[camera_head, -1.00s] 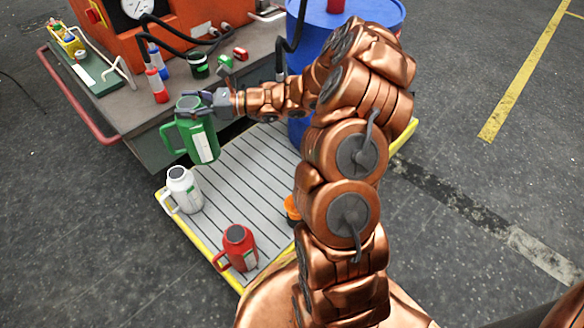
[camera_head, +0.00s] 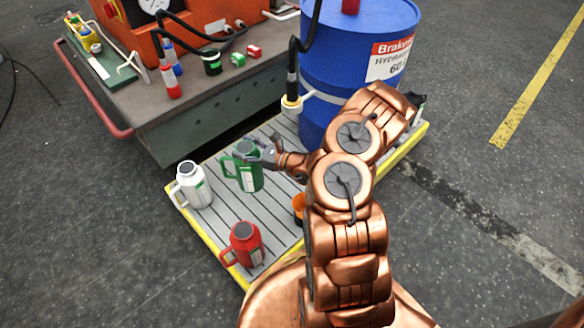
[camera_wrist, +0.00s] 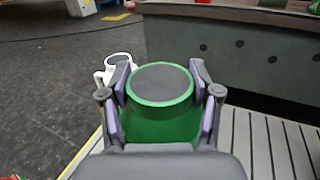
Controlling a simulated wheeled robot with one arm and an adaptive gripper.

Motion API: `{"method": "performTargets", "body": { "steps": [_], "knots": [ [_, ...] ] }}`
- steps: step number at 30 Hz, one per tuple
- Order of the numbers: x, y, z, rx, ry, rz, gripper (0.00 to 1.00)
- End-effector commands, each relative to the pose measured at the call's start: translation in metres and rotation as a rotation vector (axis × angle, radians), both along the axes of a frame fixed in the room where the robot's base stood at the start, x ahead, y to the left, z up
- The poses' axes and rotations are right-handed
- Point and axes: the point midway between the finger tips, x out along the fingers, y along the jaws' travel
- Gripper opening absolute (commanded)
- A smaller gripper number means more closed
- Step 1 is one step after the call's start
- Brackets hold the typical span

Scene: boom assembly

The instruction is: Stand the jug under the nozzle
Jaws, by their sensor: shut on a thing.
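The green jug (camera_head: 249,180) is upright in my gripper (camera_head: 257,152), over the middle of the slatted platform. I cannot tell whether its base touches the slats. In the wrist view my gripper (camera_wrist: 161,92) has its fingers closed on both sides of the green jug (camera_wrist: 160,122), whose dark top faces the camera. The nozzle (camera_head: 291,102), a black piece with a pale end, hangs on a hose in front of the blue drum (camera_head: 335,75). In the head view it is to the right of and behind the jug.
A white jug (camera_head: 193,188) stands on the platform (camera_head: 205,228) left of the green jug. A red jug (camera_head: 244,248) stands nearer the front. An orange item (camera_head: 299,203) is partly hidden by my arm. A bench (camera_head: 205,112) with bottles and orange equipment borders the back left.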

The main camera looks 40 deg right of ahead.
Motion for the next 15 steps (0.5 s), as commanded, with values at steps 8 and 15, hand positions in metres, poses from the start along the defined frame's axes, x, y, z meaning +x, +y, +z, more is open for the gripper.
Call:
{"method": "performTargets", "body": {
  "steps": [8,15],
  "knots": [
    [0.000,-0.022,-0.009,-0.005,-0.001,-0.014,0.00],
    [0.007,-0.071,-0.009,-0.007,-0.003,-0.015,0.00]
  ]
}}
